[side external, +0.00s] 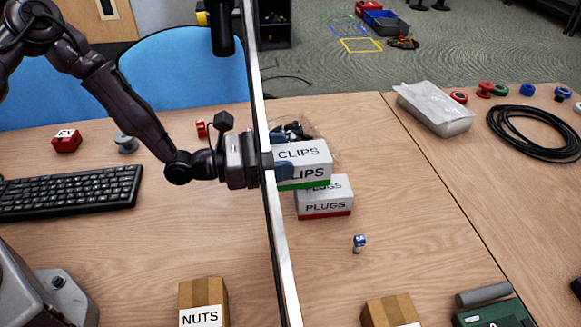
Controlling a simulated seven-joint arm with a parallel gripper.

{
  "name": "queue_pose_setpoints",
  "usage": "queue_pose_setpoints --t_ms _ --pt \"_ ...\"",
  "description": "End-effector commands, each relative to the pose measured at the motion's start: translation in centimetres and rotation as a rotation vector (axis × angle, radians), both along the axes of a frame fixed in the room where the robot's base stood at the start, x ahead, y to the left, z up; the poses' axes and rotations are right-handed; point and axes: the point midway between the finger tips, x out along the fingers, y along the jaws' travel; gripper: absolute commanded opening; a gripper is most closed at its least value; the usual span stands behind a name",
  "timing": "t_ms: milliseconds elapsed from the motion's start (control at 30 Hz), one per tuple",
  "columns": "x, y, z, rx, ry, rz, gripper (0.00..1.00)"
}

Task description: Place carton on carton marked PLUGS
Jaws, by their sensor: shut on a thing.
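A white carton marked CLIPS (309,155), with a green stripe along its bottom edge, is held by my gripper (282,165). The gripper is shut on its left side; a metal post in front partly hides the fingers. A white carton marked PLUGS (325,208), with a red stripe along its bottom edge, sits on the table. The CLIPS carton is above and slightly left of it in the picture, covering part of its top. I cannot tell whether the two cartons touch.
An upright metal post (270,200) crosses the view in front of my gripper. A clear bag with dark contents (292,132) lies behind the cartons. A small blue-and-white item (359,243) stands in front of them. A NUTS box (203,300) and a keyboard (72,192) are nearer and left.

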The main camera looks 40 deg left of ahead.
Motion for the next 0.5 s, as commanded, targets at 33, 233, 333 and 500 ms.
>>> queue_pose_setpoints --t_ms 33,233,333,500 --pt "0.5 -0.5 0.1 -0.001 -0.003 -0.001 0.38" --pt "1.7 -1.7 0.0 -0.001 -0.003 0.0 0.38" --pt "1.7 -1.7 -1.8 -0.002 0.004 0.002 0.38" --pt "1.7 -1.6 -3.4 -0.001 -0.001 0.001 0.38"
